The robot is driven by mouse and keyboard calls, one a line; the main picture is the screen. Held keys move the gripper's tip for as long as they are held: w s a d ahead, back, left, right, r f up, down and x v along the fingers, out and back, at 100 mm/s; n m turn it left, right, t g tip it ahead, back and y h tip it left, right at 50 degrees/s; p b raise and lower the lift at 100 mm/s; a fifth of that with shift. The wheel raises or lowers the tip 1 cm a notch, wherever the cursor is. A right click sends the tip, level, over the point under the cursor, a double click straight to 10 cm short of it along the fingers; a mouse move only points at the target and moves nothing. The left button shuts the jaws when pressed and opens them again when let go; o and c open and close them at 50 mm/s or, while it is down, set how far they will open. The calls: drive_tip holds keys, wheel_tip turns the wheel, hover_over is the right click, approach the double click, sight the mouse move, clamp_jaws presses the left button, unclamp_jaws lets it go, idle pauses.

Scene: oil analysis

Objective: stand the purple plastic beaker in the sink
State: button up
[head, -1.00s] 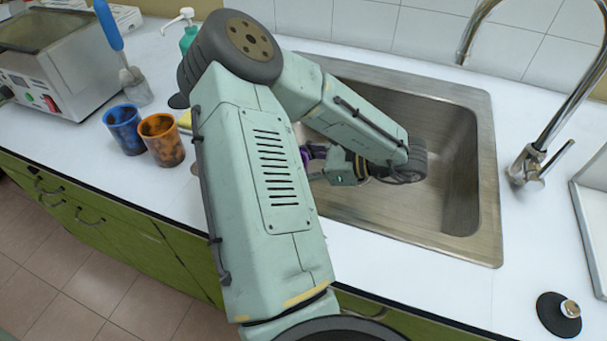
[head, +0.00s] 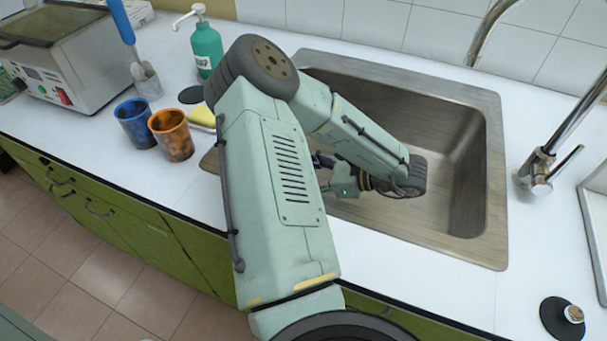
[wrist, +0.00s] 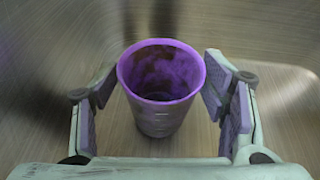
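The purple plastic beaker (wrist: 158,108) stands upright on the sink floor in the wrist view, its open rim facing up toward the camera. My gripper (wrist: 160,80) is open, with one finger on each side of the beaker and small gaps beside its rim. In the head view, part of my gripper (head: 345,187) shows low inside the steel sink (head: 470,222). My arm hides the beaker and most of the gripper there.
A blue cup (head: 135,123) and an orange cup (head: 172,136) stand left of the sink, near a yellow sponge (head: 202,117) and a green soap bottle (head: 207,48). The faucet (head: 540,165) rises at the sink's right. A round black-based object (head: 562,318) sits at front right.

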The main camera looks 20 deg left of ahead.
drive_tip(key=shift+o, duration=0.5)
drive_tip(key=shift+r, duration=0.15)
drive_tip(key=b+v, duration=0.2)
drive_tip(key=v, duration=1)
